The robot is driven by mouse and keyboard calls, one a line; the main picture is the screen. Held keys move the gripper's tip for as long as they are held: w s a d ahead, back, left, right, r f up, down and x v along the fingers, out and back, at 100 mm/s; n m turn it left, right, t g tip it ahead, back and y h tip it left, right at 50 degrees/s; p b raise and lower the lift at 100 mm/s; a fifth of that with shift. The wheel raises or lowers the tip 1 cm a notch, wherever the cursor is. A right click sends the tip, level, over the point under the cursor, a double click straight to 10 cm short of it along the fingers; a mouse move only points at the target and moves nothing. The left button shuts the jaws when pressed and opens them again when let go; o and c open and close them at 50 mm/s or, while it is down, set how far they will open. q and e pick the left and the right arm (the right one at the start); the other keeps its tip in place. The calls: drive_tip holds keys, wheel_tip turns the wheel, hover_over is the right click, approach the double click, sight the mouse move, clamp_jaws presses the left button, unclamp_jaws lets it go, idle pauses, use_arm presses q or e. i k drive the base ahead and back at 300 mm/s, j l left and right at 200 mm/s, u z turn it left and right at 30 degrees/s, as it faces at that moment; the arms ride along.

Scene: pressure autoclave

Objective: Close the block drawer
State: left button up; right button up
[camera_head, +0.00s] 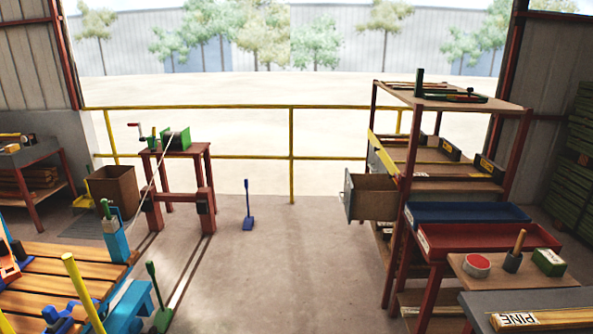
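Neither of my grippers is in view.
A blue tray (468,212) and a red tray (490,240) sit on the rack's near side. A bench (520,272) with small items is at the lower right. Slatted wooden decking (45,285) fills the lower left.

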sight(368, 196)
drive_tip(key=i+j+z, duration=0.35)
drive_tip(key=i, duration=0.3)
drive_tip(key=i+j+z, duration=0.3)
drive_tip(key=i+j, duration=0.2)
drive_tip(key=i, duration=0.15)
